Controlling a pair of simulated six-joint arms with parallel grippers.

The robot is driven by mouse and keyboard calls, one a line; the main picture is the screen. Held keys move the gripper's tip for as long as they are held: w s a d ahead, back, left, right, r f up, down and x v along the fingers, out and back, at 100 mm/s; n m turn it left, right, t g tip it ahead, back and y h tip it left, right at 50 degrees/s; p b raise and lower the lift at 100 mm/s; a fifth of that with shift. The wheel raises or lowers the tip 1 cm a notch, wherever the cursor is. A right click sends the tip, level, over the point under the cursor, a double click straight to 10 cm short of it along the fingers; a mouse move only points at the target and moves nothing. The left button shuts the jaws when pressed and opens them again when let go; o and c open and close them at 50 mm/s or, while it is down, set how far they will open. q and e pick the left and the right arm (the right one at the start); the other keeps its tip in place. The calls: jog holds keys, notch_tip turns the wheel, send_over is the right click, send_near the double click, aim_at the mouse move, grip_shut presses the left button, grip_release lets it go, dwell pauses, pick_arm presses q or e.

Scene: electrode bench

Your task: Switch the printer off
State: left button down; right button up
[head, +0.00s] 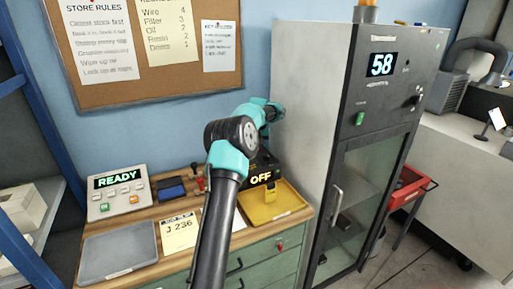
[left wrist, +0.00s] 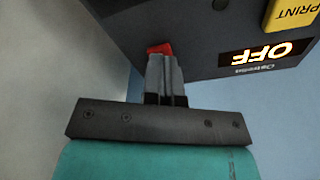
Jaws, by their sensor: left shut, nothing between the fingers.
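The printer is a dark box (head: 264,160) at the back of the wooden bench, partly hidden behind my left arm. Its display (head: 261,178) reads OFF. In the left wrist view the printer body (left wrist: 200,28) fills the top, with the lit OFF display (left wrist: 264,54) upside down and a yellow PRINT button (left wrist: 292,14). My left gripper (left wrist: 161,58) is shut and empty, its fingertips at a red switch (left wrist: 159,48) on the printer's side. The fingers cover part of the switch; I cannot tell whether they touch. In the head view the fingertips are hidden. My right gripper is not in view.
A grey cabinet (head: 312,100) reading 58 stands close on the printer's right. A yellow tray (head: 288,206) lies in front. A READY control box (head: 118,193), grey tray (head: 118,252) and J 236 card (head: 179,233) are on the left.

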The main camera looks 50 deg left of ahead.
pick_arm(q)
jog(key=shift+r, duration=3.35)
